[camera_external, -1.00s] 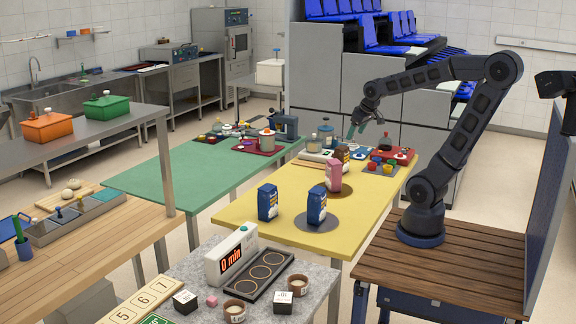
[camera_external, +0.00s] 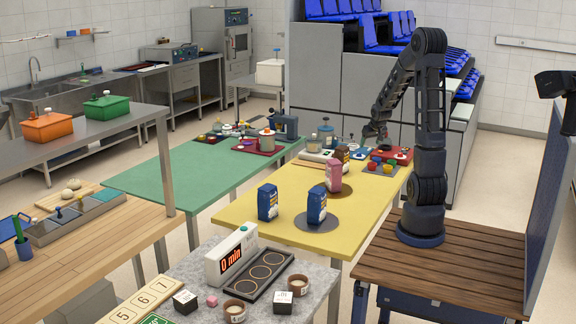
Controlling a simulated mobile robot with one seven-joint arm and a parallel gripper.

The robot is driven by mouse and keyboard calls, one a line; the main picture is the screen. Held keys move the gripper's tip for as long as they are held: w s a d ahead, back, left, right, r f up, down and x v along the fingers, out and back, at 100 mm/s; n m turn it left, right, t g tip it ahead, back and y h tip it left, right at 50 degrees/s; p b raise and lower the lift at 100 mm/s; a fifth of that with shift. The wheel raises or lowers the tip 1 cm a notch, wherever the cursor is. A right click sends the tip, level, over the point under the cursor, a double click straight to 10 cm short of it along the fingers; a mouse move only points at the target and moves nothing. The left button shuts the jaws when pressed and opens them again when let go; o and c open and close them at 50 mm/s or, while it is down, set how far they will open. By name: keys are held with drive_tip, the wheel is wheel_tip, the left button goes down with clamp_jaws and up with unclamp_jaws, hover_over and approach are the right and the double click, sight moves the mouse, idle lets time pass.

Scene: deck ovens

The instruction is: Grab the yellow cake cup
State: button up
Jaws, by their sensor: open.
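The yellow cake cup (camera_external: 388,168) appears as a small yellow shape at the front right of a small grey tray, near the far right end of the yellow table. It is too small to make out in detail. My gripper (camera_external: 374,139) is above and behind that tray, pointing down and empty. It is open, and apart from the cup.
Other small cups, red among them, share the tray (camera_external: 366,171). A red board (camera_external: 403,154) with small items lies behind it on the right. Brown and pink bags (camera_external: 333,176) stand to the left. Two blue bags stand farther forward on the yellow table (camera_external: 285,232).

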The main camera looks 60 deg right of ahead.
sight(388, 166)
drive_tip(key=s+d+f+m, duration=0.3)
drive_tip(key=s+d+f, duration=0.6)
drive_tip(key=d, duration=0.4)
drive_tip(key=shift+h, duration=0.4)
drive_tip(key=shift+x, duration=5.85)
drive_tip(key=shift+a+f, duration=0.1)
drive_tip(key=shift+a, duration=0.05)
drive_tip(key=c, duration=1)
